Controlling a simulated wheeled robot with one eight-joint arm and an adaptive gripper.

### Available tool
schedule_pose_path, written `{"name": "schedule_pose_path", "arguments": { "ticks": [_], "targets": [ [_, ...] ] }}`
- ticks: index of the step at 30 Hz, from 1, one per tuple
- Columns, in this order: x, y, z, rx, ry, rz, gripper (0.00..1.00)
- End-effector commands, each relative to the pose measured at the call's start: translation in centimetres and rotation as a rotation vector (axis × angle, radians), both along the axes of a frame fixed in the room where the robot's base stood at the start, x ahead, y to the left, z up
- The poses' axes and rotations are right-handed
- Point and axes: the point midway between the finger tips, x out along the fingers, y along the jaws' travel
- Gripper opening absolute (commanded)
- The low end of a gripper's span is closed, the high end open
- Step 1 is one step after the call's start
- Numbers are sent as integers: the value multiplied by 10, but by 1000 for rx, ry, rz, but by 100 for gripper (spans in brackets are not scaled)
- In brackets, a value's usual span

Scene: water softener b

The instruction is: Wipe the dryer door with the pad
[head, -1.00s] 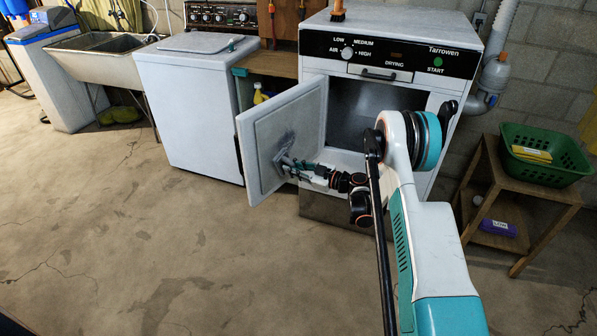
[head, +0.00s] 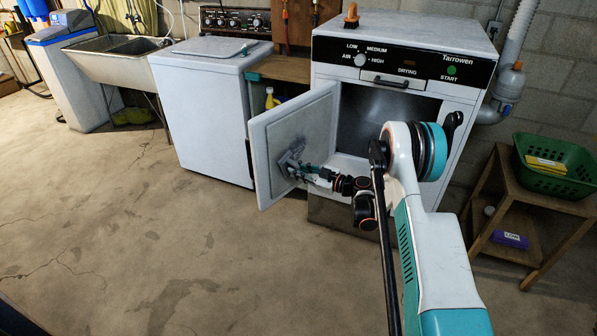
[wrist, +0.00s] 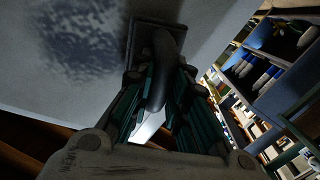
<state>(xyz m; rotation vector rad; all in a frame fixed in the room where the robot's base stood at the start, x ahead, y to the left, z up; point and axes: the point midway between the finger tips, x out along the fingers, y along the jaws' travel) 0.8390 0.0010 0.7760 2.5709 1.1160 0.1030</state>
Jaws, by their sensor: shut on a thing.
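The dryer door (head: 270,165) hangs open to the left of the white dryer's dark opening, its inner face toward me. A dark grey smudge (head: 297,143) marks that face, and it also shows in the wrist view (wrist: 80,40). My gripper (head: 299,169) is at the door's inner face, just below the smudge. In the wrist view my gripper (wrist: 158,85) is shut on the handle of the dark pad (wrist: 148,28). The pad lies flat against or very near the door; exact contact is hard to tell. The smudge is to the pad's left there.
The dryer body (head: 460,110) stands behind my arm. A white washer (head: 210,110) stands left of the door, with a sink (head: 110,62) beyond. A wooden stand (head: 545,215) with a green basket (head: 553,165) is at right. The floor in front is clear.

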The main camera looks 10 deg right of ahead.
Motion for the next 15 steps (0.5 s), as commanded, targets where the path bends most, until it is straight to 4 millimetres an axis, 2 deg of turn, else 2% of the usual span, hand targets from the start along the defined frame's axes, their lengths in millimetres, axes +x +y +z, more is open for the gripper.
{"name": "schedule_pose_path", "arguments": {
  "ticks": [15],
  "targets": [
    [8,5,0,0,0,0,0]
  ]
}}
